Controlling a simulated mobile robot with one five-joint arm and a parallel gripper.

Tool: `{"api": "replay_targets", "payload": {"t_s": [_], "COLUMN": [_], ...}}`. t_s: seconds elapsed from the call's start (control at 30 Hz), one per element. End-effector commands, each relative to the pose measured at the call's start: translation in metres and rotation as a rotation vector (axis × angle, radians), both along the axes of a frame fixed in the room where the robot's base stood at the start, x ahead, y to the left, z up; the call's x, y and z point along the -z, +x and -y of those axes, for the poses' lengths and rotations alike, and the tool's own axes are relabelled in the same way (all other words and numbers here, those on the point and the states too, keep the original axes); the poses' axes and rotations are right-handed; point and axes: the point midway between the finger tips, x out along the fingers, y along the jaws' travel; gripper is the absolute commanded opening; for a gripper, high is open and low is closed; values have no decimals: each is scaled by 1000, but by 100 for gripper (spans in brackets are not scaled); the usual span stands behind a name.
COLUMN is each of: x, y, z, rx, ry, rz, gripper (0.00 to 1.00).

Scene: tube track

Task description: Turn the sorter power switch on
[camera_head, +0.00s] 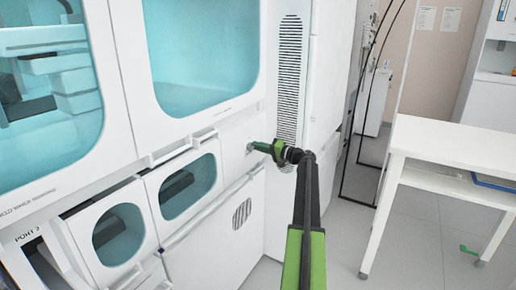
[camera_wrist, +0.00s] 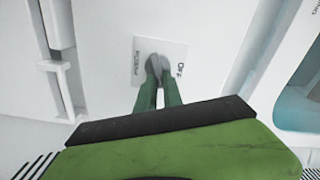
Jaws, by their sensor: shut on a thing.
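The sorter power switch is a grey knob on a small pale label plate (camera_wrist: 178,55) on the white machine front. In the wrist view, my gripper (camera_wrist: 158,72) has its grey fingertips closed together over the middle of the plate, and they hide most of the knob. In the head view, my gripper (camera_head: 253,147) reaches left to the machine panel at the plate, shut on the switch.
The white sorter machine (camera_head: 125,165) with teal windows fills the left. Black cables (camera_head: 365,100) hang behind.

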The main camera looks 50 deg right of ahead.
Motion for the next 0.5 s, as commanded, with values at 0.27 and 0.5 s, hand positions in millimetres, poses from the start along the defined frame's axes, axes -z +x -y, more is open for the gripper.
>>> {"api": "replay_targets", "payload": {"t_s": [0.27,0.5], "x": [4,5], "y": [-1,-1], "z": [1,1], "rx": [-1,-1], "ry": [207,325], "rz": [-54,-83], "gripper": [0,0]}}
